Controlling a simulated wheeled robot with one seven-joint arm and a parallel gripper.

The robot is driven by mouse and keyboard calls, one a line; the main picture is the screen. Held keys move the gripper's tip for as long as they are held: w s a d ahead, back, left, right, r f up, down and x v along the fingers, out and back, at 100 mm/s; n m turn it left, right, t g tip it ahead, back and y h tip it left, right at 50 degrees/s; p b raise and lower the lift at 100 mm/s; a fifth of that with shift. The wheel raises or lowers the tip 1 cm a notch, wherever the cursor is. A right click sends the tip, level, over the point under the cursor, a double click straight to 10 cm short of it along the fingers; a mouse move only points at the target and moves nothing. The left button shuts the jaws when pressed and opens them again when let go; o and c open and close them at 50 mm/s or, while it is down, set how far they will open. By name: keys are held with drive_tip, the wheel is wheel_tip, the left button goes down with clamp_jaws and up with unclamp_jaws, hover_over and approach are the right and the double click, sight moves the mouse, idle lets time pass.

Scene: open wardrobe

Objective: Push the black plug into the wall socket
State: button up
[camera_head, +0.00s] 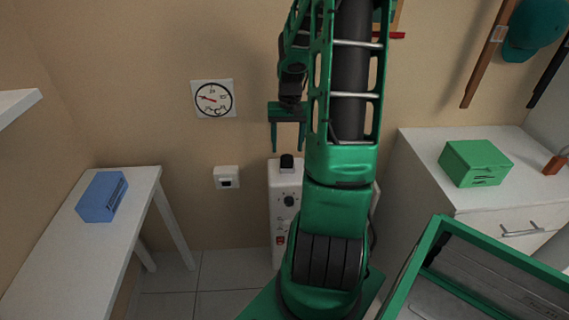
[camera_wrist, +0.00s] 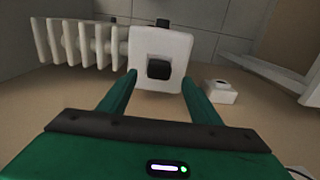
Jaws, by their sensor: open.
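The black plug (camera_head: 287,162) stands on top of the white heater (camera_head: 285,215). In the wrist view, the plug (camera_wrist: 158,69) appears between my two green fingers, on the heater's white top. My gripper (camera_head: 288,149) is open and empty, pointing down just above the plug; it also shows in the wrist view (camera_wrist: 159,80). The white wall socket (camera_head: 227,178) is on the wall left of the heater, with a dark opening in its front. It also shows to the right of the plug in the wrist view (camera_wrist: 220,92).
A white table (camera_head: 60,245) with a blue box (camera_head: 101,197) stands at the left. A white cabinet (camera_head: 425,180) with a green box (camera_head: 475,162) stands at the right. A clock (camera_head: 213,98) hangs above the socket. The wall between socket and heater is clear.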

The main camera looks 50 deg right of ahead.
sight(287, 156)
drive_tip(key=shift+w+f, duration=0.1)
drive_tip(key=shift+f, duration=2.7)
drive_tip(key=c, duration=1.2)
drive_tip(key=shift+r, duration=0.1)
